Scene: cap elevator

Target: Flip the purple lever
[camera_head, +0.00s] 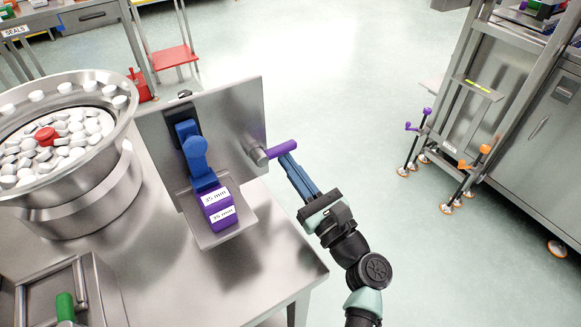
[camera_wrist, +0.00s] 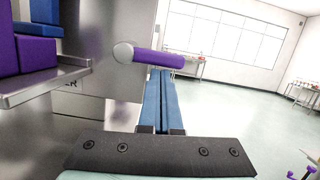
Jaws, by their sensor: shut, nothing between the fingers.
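The purple lever (camera_head: 281,149) sticks out to the right from a round metal hub on the side of an upright steel plate. In the wrist view the purple lever (camera_wrist: 158,58) points right from its hub, slightly downward. My gripper (camera_head: 288,163) has long blue fingers, shut together with nothing between them. Its fingertips are right at the lever, just below it in the wrist view (camera_wrist: 161,74). I cannot tell whether they touch it. The lever's far side is hidden.
The steel plate (camera_head: 248,100) carries a blue clamp (camera_head: 194,150) and purple blocks labelled 35 mm (camera_head: 217,205) on a small shelf. A metal bowl (camera_head: 118,135) of white caps stands left on the steel table (camera_head: 150,265). Open floor (camera_head: 340,80) lies right of the plate.

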